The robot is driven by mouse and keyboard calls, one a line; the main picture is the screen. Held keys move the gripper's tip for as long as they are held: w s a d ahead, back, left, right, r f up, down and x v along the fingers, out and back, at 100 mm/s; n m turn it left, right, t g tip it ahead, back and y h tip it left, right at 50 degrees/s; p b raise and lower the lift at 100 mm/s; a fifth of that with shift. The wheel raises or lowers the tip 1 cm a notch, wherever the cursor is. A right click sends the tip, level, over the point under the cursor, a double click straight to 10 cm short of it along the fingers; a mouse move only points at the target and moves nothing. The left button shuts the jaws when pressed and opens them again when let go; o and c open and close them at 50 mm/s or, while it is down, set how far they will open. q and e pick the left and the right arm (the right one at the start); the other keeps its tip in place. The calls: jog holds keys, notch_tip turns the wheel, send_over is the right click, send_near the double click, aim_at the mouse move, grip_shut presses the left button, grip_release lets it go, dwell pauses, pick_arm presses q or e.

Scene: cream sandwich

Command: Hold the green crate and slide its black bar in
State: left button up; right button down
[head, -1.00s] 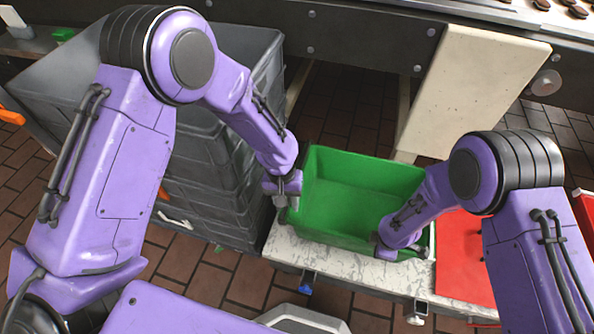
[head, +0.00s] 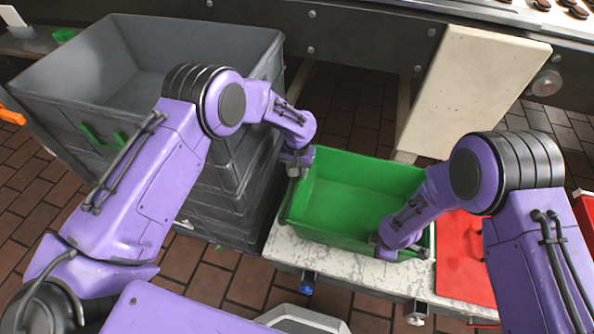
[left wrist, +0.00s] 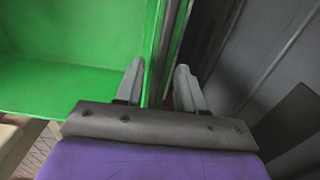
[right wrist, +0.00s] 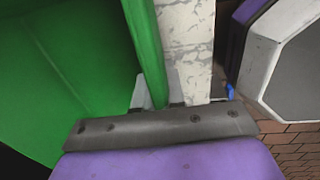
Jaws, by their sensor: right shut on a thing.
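The green crate (head: 352,195) stands upright on a marbled work surface. Its black bar (head: 290,200) runs along the outside of the crate's left wall, near the rim. My left gripper (head: 297,167) is at the far part of that left side. In the left wrist view my left gripper (left wrist: 160,85) is open, its fingers apart, with the crate wall and a dark strip between them. Whether it touches the bar I cannot tell. My right gripper (right wrist: 158,95) is shut on the crate's near wall (right wrist: 147,50), toward the right corner; its fingertips are partly hidden.
A stack of large grey bins (head: 235,120) stands close to the left of the crate. A red board (head: 465,262) lies to the right. A cream panel (head: 470,90) and a dark conveyor edge (head: 370,45) are behind. Bare marbled surface (head: 330,260) shows in front.

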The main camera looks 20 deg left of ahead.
pick_arm(q)
jog(key=shift+f, duration=0.3)
grip_shut()
dwell(0.6)
dwell(0.6)
